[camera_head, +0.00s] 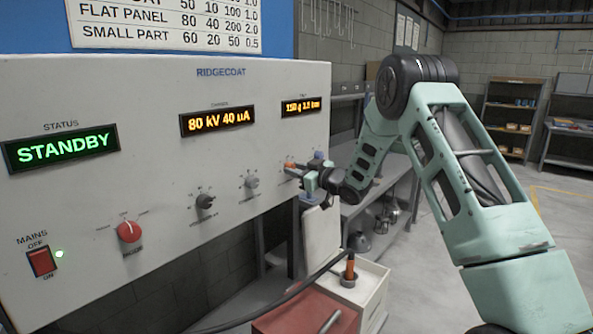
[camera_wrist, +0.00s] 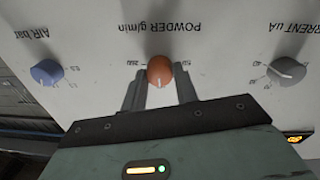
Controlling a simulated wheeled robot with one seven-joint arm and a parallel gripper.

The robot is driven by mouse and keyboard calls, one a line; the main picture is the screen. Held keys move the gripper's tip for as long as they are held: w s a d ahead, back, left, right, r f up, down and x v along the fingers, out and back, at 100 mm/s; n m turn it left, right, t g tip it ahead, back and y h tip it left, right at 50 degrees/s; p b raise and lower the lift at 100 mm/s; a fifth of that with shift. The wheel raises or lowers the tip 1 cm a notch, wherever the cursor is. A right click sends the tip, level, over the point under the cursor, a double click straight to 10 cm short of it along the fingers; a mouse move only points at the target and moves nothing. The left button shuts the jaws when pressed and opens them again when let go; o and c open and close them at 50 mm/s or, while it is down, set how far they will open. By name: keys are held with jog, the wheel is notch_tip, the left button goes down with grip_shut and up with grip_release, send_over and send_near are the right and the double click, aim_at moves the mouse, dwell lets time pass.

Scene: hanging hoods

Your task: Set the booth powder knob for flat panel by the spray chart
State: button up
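The orange powder knob (camera_head: 289,166) is on the right part of the grey RIDGECOAT panel (camera_head: 150,90). In the wrist view, upside down, the knob (camera_wrist: 160,71) is labelled POWDER g/min, with its white mark towards my gripper. My gripper (camera_head: 305,176) is at the knob, its two fingers (camera_wrist: 160,82) on either side; I cannot tell whether they touch it. The spray chart (camera_head: 165,22) above reads FLAT PANEL 80 40 200 2.0; its column headings are out of view. The small right display (camera_head: 302,106) seems to read 150 g 2.5 bar.
The blue air knob (camera_wrist: 47,73) and the grey current knob (camera_wrist: 287,71) flank the powder knob. A box with an orange-handled item (camera_head: 350,268) stands below.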

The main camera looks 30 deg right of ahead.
dwell(0.3)
jog(key=m, duration=0.4)
jog(key=shift+r+m, duration=0.1)
jog(key=shift+m, duration=0.3)
jog(key=m+p, duration=0.1)
jog(key=m, duration=0.3)
jog(key=shift+d+m+p, duration=0.1)
jog(key=shift+m+p, duration=0.2)
jog(key=shift+p, duration=0.1)
jog(key=o, duration=1)
jog(key=shift+c, duration=0.2)
jog(key=shift+s, duration=0.1)
jog(key=b+v, duration=0.5)
jog(key=v, duration=1.2)
jog(key=shift+d+r+b, duration=0.2)
jog(key=shift+r+b, duration=0.1)
